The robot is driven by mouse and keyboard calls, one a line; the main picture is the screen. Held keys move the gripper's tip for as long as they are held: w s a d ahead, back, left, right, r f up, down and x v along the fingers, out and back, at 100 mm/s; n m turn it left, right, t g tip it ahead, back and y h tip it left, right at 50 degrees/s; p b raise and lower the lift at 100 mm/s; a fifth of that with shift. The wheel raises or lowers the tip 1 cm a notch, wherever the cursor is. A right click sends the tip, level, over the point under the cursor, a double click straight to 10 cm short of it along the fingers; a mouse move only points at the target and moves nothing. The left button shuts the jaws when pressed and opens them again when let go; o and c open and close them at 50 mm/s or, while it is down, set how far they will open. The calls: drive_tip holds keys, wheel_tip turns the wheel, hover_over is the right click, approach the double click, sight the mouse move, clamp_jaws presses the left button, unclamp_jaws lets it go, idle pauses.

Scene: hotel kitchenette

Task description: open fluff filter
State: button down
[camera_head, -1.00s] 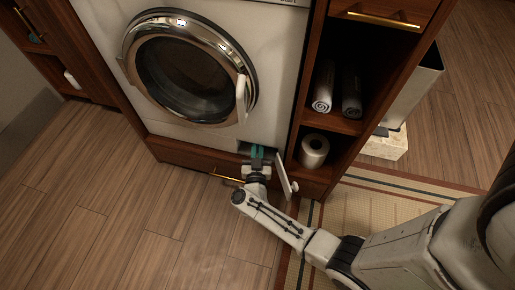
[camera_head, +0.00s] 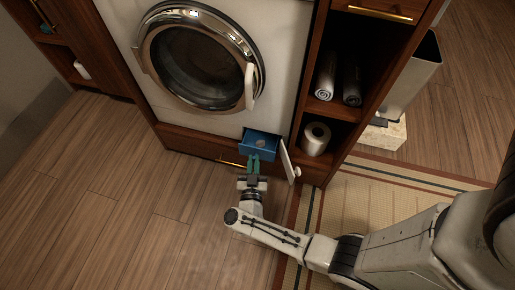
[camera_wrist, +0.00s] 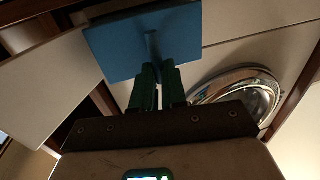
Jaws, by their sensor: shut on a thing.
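The fluff filter (camera_head: 262,142) is a blue box-shaped piece sticking out of the opening low on the right of the white washing machine's front. In the wrist view its blue front (camera_wrist: 120,42) fills the top middle, with a small grip between my fingertips. My gripper (camera_head: 254,164) has green fingers and is shut on that grip, just in front of the filter; it also shows in the wrist view (camera_wrist: 157,70). The white flap (camera_head: 287,160) stands open on the right of the filter. The filter's rear end is hidden inside the machine.
The washing machine's round door (camera_head: 200,58) is closed above. A wooden shelf with a toilet roll (camera_head: 316,138) and rolled towels (camera_head: 327,76) stands to the right. A wooden drawer front lies below the machine. The wooden floor (camera_head: 130,190) to the left is clear.

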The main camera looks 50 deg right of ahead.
drive_tip(key=w+a+v, duration=0.1)
drive_tip(key=v, duration=0.5)
drive_tip(key=shift+a, duration=0.2)
drive_tip(key=c, duration=1.2)
unclamp_jaws()
drive_tip(key=shift+o, duration=0.2)
drive_tip(key=v, duration=1)
drive_tip(key=shift+s+a+p, duration=0.15)
drive_tip(key=shift+a+p, duration=0.15)
